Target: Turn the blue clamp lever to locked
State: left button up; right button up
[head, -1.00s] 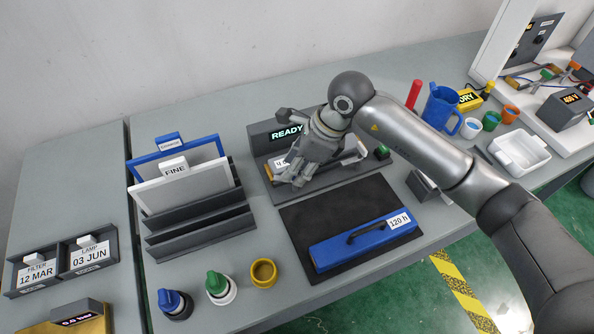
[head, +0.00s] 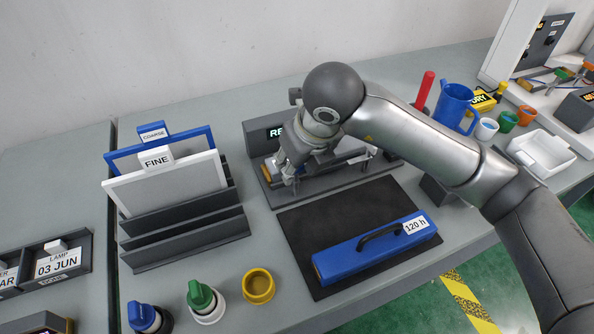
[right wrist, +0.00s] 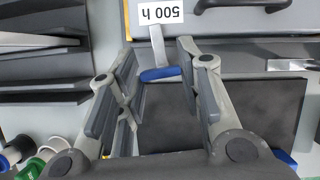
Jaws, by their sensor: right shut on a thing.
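The blue clamp lever (right wrist: 160,74) shows in the right wrist view as a blue grip on a pale metal arm. It lies crosswise between the fingertips of my right gripper (right wrist: 157,78), which is shut on it. In the head view my right gripper (head: 290,178) is at the front edge of the grey machine dock (head: 264,190) and hides the lever. The lever's arm points towards a unit labelled 500 h (right wrist: 160,13). My left gripper is not in view.
A blue 120 h unit (head: 345,256) lies on a black mat (head: 300,225) in front of the dock. A rack (head: 190,232) with framed filters stands left. Several knobs and a yellow ring (head: 258,286) are at the front. Cups and a white tray (head: 543,152) are right.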

jog(key=shift+m+b, duration=0.65)
jog(key=shift+m, duration=0.15)
jog(key=shift+h, duration=0.3)
jog(key=o, duration=1)
jog(key=v, duration=1.2)
jog(key=shift+s, duration=0.15)
